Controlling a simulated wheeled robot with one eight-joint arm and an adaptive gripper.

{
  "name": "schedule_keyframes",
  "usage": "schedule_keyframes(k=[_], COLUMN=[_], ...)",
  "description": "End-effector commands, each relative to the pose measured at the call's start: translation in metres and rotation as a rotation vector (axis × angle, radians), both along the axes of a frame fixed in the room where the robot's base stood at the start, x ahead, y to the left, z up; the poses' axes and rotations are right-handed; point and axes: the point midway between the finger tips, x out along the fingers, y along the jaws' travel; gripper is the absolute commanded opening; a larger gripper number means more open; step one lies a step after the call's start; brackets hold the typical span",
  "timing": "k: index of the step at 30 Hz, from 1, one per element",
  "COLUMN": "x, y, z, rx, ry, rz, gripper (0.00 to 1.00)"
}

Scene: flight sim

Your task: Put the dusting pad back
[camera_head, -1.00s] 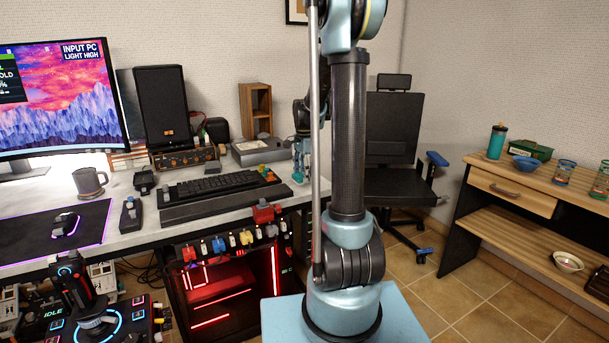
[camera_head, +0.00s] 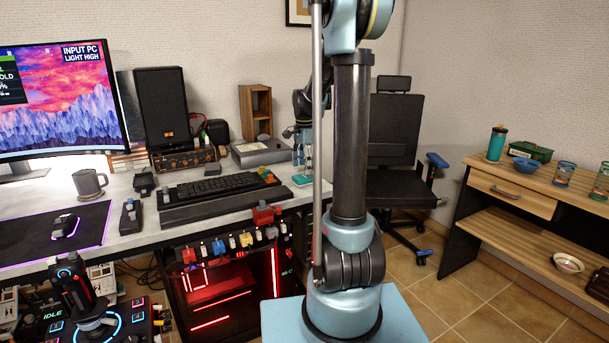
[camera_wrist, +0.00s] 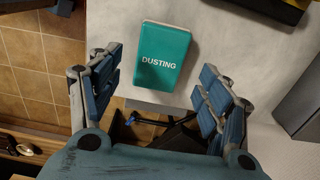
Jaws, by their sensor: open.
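The dusting pad (camera_head: 303,180) is a flat teal block lying at the right end of the desk. In the wrist view the dusting pad (camera_wrist: 163,58) shows its white "DUSTING" label, face up near the desk edge. My gripper (camera_head: 302,164) is just above the pad, fingers pointing down. In the wrist view my gripper (camera_wrist: 161,72) has its blue-padded fingers spread wide, one on each side of the view, with nothing between them. The pad lies beyond the fingertips, apart from them.
A grey box (camera_head: 262,152) and a wooden holder (camera_head: 256,112) stand behind and left on the desk (camera_head: 120,245). A keyboard (camera_head: 215,187) lies left of the pad. An office chair (camera_head: 393,150) is beyond the desk's right end.

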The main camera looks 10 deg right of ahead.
Motion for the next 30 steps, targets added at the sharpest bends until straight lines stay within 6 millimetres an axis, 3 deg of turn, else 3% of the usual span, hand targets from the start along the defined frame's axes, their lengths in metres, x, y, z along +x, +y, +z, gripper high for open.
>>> schedule_keyframes(k=[10, 20, 23, 30], x=[0.000, -0.006, -0.024, -0.094], y=[0.000, 0.000, 0.000, 0.000], z=[0.058, 0.080, 0.082, 0.079], rx=[0.000, 0.000, 0.000, -0.006], ry=[0.000, -0.002, -0.009, -0.044], rz=[0.000, 0.018, 0.067, 0.288], gripper=[0.71, 0.71, 0.71, 0.71])
